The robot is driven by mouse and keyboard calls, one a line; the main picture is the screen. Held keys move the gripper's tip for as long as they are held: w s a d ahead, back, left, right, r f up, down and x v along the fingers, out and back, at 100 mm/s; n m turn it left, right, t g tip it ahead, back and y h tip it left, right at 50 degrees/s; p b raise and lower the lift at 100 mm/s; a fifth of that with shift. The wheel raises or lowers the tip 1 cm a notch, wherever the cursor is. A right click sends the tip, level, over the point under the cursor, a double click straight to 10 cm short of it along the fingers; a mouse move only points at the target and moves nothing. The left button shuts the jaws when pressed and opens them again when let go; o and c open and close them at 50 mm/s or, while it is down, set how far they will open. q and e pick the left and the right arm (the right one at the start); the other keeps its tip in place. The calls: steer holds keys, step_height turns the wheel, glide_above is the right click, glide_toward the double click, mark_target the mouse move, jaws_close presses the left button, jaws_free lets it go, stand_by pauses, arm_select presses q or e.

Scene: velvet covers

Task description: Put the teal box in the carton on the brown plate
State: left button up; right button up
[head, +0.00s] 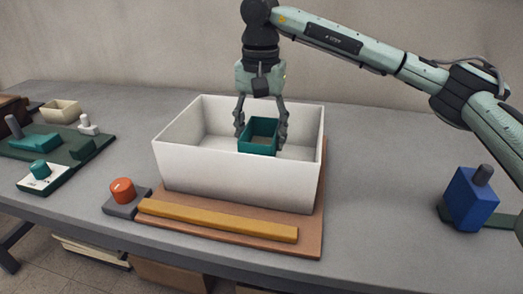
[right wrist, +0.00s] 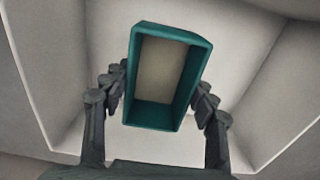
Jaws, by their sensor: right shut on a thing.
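The teal box (head: 258,138) is an open-topped box inside the white carton (head: 235,178), which stands on the brown plate (head: 310,235). My right gripper (head: 261,133) reaches down into the carton from above and is shut on the teal box, one finger on each side. In the right wrist view the teal box (right wrist: 152,115) sits between the fingers of the gripper (right wrist: 160,105), with the carton's pale floor and walls around it. I cannot tell whether the box touches the carton floor. My left gripper is not in view.
A yellow bar (head: 218,220) lies on the plate's front edge. An orange-red knob (head: 122,190) on a grey base is left of it. A blue block (head: 470,198) stands at the right. A green mat (head: 20,150) with small items and a cream box (head: 60,111) are at the left.

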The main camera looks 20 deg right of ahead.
step_height(320, 180, down, 4)
steer(key=shift+s+d+r, duration=0.1)
steer(key=shift+r, duration=0.05)
steer(key=shift+f, duration=0.25)
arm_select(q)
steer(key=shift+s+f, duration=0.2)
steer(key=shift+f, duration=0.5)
arm_select(e)
steer(key=shift+f, duration=0.15)
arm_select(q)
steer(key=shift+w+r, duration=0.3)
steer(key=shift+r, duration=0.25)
arm_select(e)
steer(key=o, duration=1.2)
